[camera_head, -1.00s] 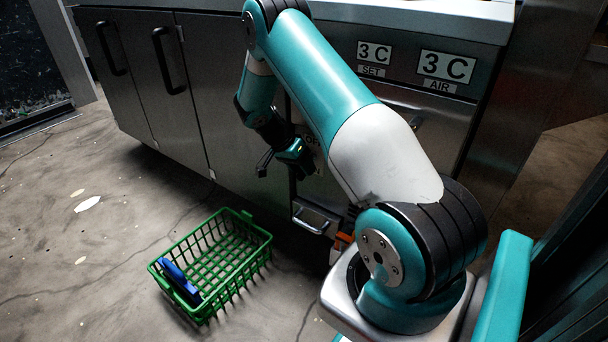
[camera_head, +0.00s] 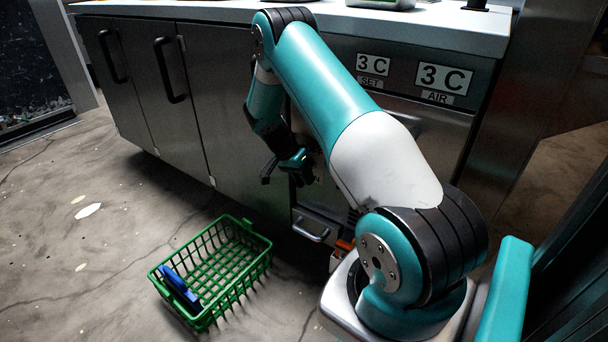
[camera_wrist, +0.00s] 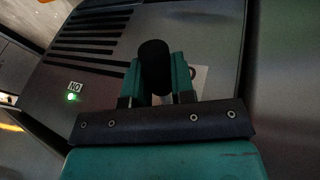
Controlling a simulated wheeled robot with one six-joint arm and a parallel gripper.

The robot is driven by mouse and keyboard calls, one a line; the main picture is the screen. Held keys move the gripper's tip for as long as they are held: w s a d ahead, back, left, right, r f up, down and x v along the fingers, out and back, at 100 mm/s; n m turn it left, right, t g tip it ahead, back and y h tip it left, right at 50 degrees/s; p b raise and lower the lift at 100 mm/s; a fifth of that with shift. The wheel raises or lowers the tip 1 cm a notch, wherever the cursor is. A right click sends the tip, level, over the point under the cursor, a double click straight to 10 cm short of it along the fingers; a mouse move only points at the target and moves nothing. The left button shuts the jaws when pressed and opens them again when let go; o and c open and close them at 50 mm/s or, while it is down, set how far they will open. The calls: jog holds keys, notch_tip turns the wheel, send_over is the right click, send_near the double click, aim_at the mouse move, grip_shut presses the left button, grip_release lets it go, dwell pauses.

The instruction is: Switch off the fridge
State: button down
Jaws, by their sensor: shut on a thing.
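The fridge (camera_head: 188,110) is a low steel counter unit with handled doors on the left and two displays on the right, reading 3 C SET and 3 C AIR. My gripper (camera_head: 280,173) is at the front of its control panel, with the arm hiding much of that panel. In the wrist view, my gripper (camera_wrist: 155,82) is shut on a black knob (camera_wrist: 154,62). A lit green lamp (camera_wrist: 72,97) sits beside an upside-down ON label (camera_wrist: 75,87). A pale label (camera_wrist: 201,76) is mostly hidden behind a finger.
A green basket (camera_head: 237,222) holding a blue object (camera_head: 180,284) stands on the floor in front of the fridge. A small drawer-like part with a handle (camera_head: 311,229) is low on the front. Dark vent slots (camera_wrist: 90,35) show beside the knob. The floor at left is mostly clear.

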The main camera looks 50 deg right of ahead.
jog(key=shift+r+y+p, duration=0.55)
jog(key=shift+y+p, duration=0.15)
jog(key=shift+a+f, duration=0.1)
jog(key=c, duration=1)
grip_release()
jog(key=shift+o, duration=0.2)
jog(key=shift+f, duration=0.1)
